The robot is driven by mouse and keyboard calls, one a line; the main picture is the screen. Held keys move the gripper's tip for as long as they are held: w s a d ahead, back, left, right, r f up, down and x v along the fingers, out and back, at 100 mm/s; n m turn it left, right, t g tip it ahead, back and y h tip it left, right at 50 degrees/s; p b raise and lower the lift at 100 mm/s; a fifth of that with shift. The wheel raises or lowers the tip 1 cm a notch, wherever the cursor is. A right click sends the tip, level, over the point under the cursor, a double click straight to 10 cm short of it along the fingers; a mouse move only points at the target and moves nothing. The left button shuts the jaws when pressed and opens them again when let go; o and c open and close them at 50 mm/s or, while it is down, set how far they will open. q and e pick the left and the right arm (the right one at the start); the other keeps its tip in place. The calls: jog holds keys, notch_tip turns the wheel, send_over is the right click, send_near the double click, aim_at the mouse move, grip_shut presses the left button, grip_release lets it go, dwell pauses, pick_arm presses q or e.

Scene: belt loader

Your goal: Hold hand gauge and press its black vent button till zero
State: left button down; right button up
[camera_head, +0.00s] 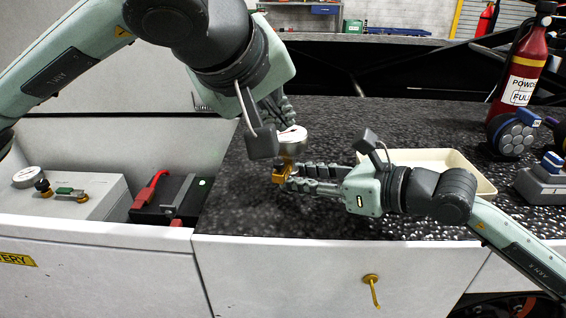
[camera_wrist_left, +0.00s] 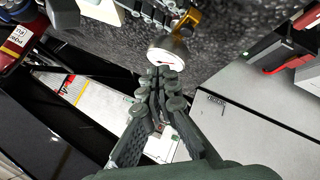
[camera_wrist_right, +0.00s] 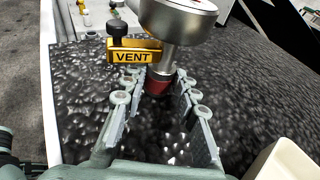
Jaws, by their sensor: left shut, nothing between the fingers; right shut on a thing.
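The hand gauge (camera_head: 292,136) has a round silver body, a white dial and a brass vent block (camera_wrist_right: 133,52) marked VENT. The black vent button (camera_wrist_right: 116,28) stands on the block's left end in the right wrist view. My right gripper (camera_head: 287,178) is shut on the gauge's stem below the body and holds it over the counter. My left gripper (camera_head: 284,112) is shut and empty, just above and behind the gauge. In the left wrist view, its fingertips (camera_wrist_left: 158,76) are close to the dial (camera_wrist_left: 168,52); I cannot tell if they touch. The needle is too small to read.
A cream tray (camera_head: 478,183) lies behind my right forearm on the dark speckled counter (camera_head: 235,205). A red fire extinguisher (camera_head: 522,70) stands at the right. A grey box (camera_head: 100,205) with another round dial and a black case (camera_head: 185,190) with a red clamp sit at the left.

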jog(key=shift+w, duration=0.1)
dwell(0.7)
jog(key=o, duration=0.9)
jog(key=shift+d, duration=0.1)
